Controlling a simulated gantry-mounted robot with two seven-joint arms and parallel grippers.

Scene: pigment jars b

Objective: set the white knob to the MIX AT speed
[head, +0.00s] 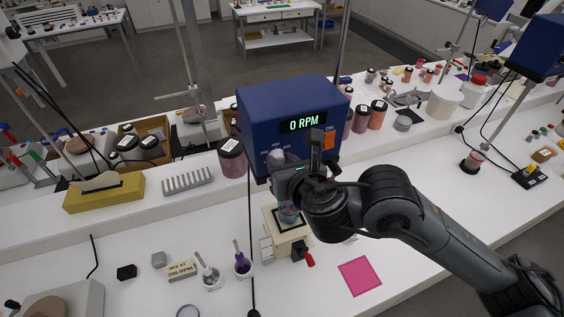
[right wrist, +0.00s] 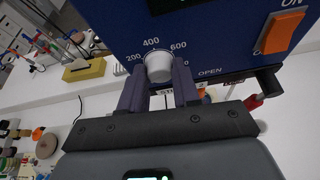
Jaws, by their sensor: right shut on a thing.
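The white knob (right wrist: 158,68) sits on the front of the blue mixer box (head: 285,105). Marks reading 200, 400 and 600 ring it; a further mark is partly hidden. My right gripper (right wrist: 157,84) is shut on the knob, one finger on each side. The display (head: 303,124) reads 0 RPM. The knob's pointer is not visible to me. My left gripper is not in view.
An orange switch (right wrist: 281,31) marked ON is on the same panel, right of the knob. A cream stand (head: 288,240) with a small jar is below the box. A pink square (head: 360,277) lies to the right. Pigment jars (head: 377,114) stand behind.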

